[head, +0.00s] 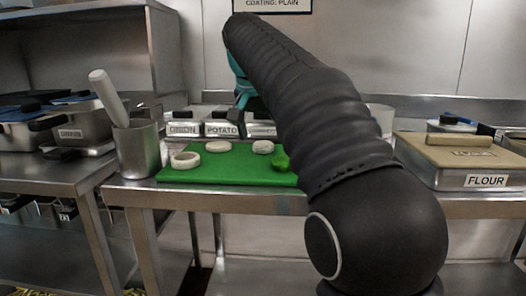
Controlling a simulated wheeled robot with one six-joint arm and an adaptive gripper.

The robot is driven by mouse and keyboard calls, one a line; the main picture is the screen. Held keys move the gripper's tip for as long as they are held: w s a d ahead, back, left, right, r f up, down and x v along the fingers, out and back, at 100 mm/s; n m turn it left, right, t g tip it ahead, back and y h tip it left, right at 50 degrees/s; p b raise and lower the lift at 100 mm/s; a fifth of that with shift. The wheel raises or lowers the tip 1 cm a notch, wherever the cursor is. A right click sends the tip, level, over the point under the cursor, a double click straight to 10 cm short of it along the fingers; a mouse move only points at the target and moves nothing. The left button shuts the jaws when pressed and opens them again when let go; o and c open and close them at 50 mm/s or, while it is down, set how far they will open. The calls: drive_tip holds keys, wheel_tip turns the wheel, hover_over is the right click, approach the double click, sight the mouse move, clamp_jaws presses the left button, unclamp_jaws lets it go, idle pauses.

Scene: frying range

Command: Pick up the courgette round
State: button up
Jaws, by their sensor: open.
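A green chopping board (225,174) lies on the steel table with several pieces on it. A bright green piece (281,161) sits at its right, partly hidden by my arm; I cannot tell whether it is the courgette round. A pale round (263,147) lies just behind it, another pale round (217,146) lies to the left, and a pale ring (185,160) lies at the front left. My gripper (245,102), teal and dark, is open behind the board, above the labelled containers, mostly hidden by my arm. It is apart from the pieces.
A steel pot (138,150) holding a pale-handled tool stands left of the board. Containers labelled onion (184,129) and potato (222,129) stand behind it. A lidded flour box (470,180) is at the right. Pans (85,125) crowd the left counter.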

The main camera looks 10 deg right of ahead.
sight(264, 144)
drive_tip(key=shift+x, duration=1.1)
drive_tip(key=c, duration=0.9)
drive_tip(key=shift+c, duration=0.2)
drive_tip(key=shift+r, duration=0.1)
drive_tip(key=shift+r, duration=0.4)
drive_tip(key=r, duration=0.2)
drive_tip(key=r+p, duration=0.1)
drive_tip(key=r, duration=0.1)
drive_tip(key=shift+d+p, duration=0.25)
drive_tip(key=shift+p, duration=0.05)
drive_tip(key=s+d+r, duration=0.5)
drive_tip(key=d+r, duration=0.1)
drive_tip(key=d, duration=0.4)
